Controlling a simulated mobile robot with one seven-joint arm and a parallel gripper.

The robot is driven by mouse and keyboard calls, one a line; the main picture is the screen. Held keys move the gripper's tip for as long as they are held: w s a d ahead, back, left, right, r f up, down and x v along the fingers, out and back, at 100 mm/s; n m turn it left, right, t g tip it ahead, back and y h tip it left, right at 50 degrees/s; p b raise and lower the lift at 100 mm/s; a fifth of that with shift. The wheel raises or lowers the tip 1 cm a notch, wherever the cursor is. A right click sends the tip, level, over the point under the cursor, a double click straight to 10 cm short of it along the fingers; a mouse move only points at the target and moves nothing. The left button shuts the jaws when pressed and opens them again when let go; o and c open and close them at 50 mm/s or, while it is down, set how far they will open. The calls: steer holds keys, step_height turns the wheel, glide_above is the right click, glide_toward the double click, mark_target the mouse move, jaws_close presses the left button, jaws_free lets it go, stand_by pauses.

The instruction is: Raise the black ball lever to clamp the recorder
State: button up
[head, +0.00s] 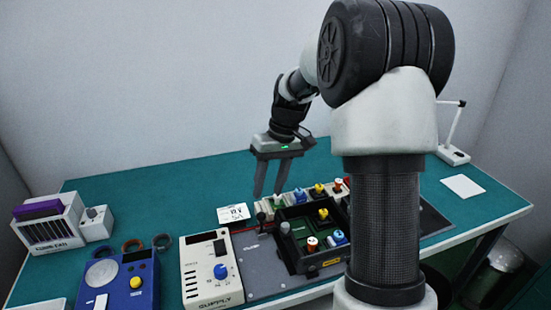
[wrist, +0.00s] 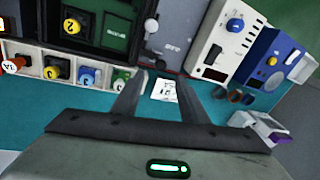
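A small black ball (head: 261,217) on a short lever stands at the left end of the coloured knob row, by the grey plate, in the head view. In the wrist view a dark knob near the fingertips may be this ball, but it is too small to be sure. My gripper (head: 271,194) is open and empty, pointing down above and behind the lever. Its two fingers (wrist: 161,75) are spread in the wrist view, with nothing between them. A black open frame (head: 303,265) holding coloured knobs sits right of the lever; I cannot tell if it is the recorder.
A grey ball knob (head: 285,228) stands close beside the black one. A white supply box (head: 211,270) and a blue meter (head: 121,281) are to the left. A white card (head: 233,213) lies behind the supply box. The teal table (head: 150,205) is clear at the back left.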

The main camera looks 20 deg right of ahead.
steer(key=v, duration=0.9)
steer(key=shift+p, duration=0.35)
steer(key=s+a+r+t+p, duration=0.1)
steer(key=s+a+r+p, duration=0.1)
steer(key=s, duration=0.6)
steer(key=s+a+r+m+t+h+p, duration=0.1)
steer(key=s+a+r+t+p, duration=0.1)
steer(key=s+r, duration=0.3)
steer(key=s+a+r+m+t+h+p, duration=0.1)
steer(key=s+a+r+t+p, duration=0.1)
steer(key=s, duration=1)
steer(key=shift+r, duration=0.8)
steer(key=shift+a, duration=0.15)
steer(key=shift+c, duration=0.2)
steer(key=shift+c, duration=0.9)
steer(key=shift+a, duration=0.15)
